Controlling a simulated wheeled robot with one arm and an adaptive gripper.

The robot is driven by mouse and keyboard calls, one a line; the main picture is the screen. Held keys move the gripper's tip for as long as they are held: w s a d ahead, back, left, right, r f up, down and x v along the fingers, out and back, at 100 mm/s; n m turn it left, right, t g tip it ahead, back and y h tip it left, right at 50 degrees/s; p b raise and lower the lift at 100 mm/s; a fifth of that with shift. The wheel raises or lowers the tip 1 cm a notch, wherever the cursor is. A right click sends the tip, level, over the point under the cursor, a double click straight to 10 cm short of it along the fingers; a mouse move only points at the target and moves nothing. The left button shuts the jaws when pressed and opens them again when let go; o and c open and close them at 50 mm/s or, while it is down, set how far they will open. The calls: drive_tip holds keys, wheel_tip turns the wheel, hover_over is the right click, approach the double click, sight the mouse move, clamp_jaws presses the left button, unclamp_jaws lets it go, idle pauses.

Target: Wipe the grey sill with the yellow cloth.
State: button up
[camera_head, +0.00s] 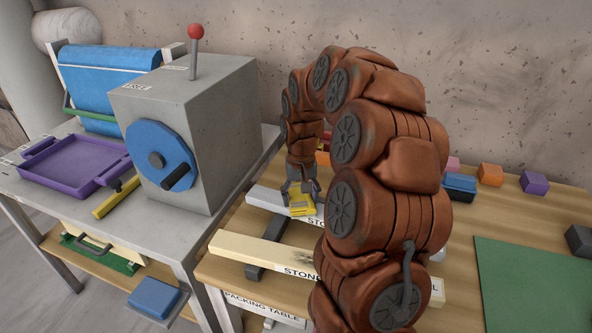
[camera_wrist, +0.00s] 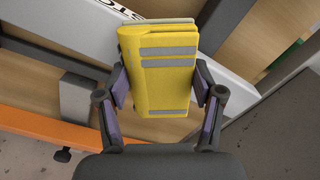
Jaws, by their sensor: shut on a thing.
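The yellow cloth (camera_wrist: 158,68) is a folded pad with grey stripes, held between the two fingers of my gripper (camera_wrist: 160,95). In the head view the cloth (camera_head: 301,205) shows below my gripper (camera_head: 302,190), over the grey sill (camera_head: 268,199). The grey sill also runs behind the cloth in the wrist view (camera_wrist: 70,35). I cannot tell whether the cloth touches the sill. My arm hides the right part of the sill in the head view. A cream sill (camera_head: 265,253) with a dark smudge lies in front of it.
A grey box with a blue dial (camera_head: 205,120) and red-knobbed lever stands left, near a purple tray (camera_head: 75,165). A green mat (camera_head: 530,275) lies right on the wooden table. Coloured blocks, including an orange block (camera_head: 490,174), sit at the back right. A dark bar (camera_head: 268,245) crosses beneath the sills.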

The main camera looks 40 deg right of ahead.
drive_tip(key=shift+w+r, duration=0.2)
drive_tip(key=shift+r, duration=0.05)
drive_tip(key=r, duration=0.2)
drive_tip(key=shift+s+a+r+p, duration=0.1)
drive_tip(key=shift+s+r+p, duration=0.1)
drive_tip(key=shift+r+p, duration=0.5)
drive_tip(key=shift+r, duration=2.15)
